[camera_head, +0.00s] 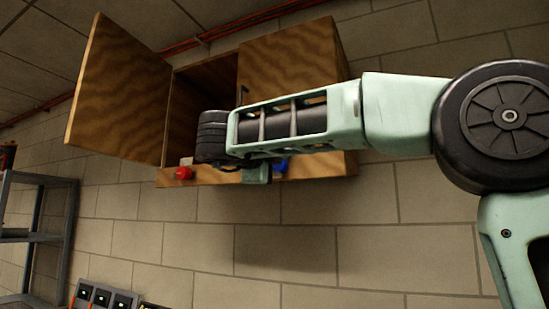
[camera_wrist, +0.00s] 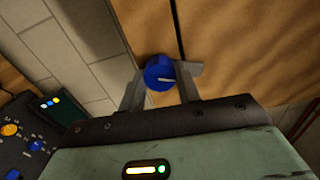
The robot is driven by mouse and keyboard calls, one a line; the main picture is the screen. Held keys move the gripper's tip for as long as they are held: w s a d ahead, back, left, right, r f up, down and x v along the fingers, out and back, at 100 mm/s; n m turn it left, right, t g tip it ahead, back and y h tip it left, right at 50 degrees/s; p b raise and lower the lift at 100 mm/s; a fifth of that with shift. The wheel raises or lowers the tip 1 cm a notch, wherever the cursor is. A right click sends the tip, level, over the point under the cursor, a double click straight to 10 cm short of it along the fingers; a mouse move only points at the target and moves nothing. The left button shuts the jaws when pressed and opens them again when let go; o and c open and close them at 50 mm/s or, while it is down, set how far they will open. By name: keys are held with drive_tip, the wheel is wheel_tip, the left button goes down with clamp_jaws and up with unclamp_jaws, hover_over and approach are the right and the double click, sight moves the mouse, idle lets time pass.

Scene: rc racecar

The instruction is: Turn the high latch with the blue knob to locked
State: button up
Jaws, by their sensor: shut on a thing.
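The blue knob (camera_wrist: 159,72) sits on the wooden cabinet, between my gripper's two fingers (camera_wrist: 160,86) in the wrist view. The fingers are shut on it, one at each side. A pale mark on its face runs roughly sideways in that view. In the head view a small part of the blue knob (camera_head: 281,165) shows below my forearm, at the bottom of the cabinet's front. My arm hides most of the gripper there. The lettering around the latch cannot be read.
The wall cabinet (camera_head: 330,165) has its left door (camera_head: 120,90) swung open and its right door (camera_head: 290,65) closed. A red knob (camera_head: 183,173) is on the lower left edge. A metal shelf (camera_head: 60,235) stands far left. A panel with buttons (camera_head: 103,297) is below. The wall below the cabinet is clear.

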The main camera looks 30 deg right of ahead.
drive_tip(key=shift+n+p, duration=1.15)
drive_tip(key=shift+n, duration=0.95)
drive_tip(key=shift+f, duration=0.1)
drive_tip(key=o, duration=1)
drive_tip(key=shift+a, duration=0.15)
drive_tip(key=b+v, duration=0.3)
drive_tip(key=v, duration=1.4)
drive_tip(key=shift+s+a, duration=0.1)
drive_tip(key=shift+s, duration=0.05)
